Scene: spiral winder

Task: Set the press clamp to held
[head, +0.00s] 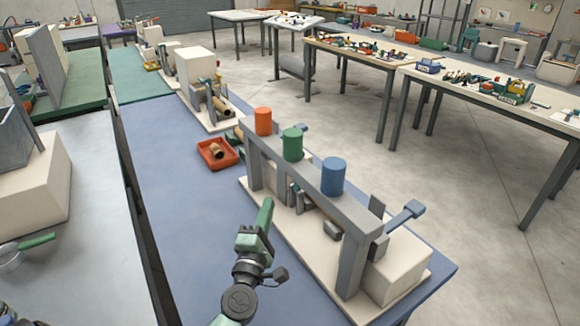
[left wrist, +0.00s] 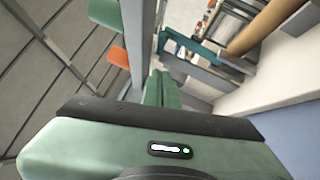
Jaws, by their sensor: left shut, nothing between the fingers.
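The winder is a grey gantry (head: 318,193) on a pale base plate, on the blue bench top. An orange cylinder (head: 263,121), a green cylinder (head: 292,143) and a blue cylinder (head: 333,176) stand along its top beam. A lever with a blue handle (head: 405,216) sticks out at the near right end. I cannot tell which part is the press clamp or how it is set. My left gripper (head: 267,203) is shut and empty, in front of the gantry's left side. Its closed green fingers show in the left wrist view (left wrist: 161,88), seemingly apart from the mechanism.
A red tray (head: 217,154) with small tan rolls sits left of the winder. Another machine (head: 200,82) stands farther back on the bench. A grey table (head: 75,240) is at left. The blue bench (head: 185,215) is clear left of my gripper.

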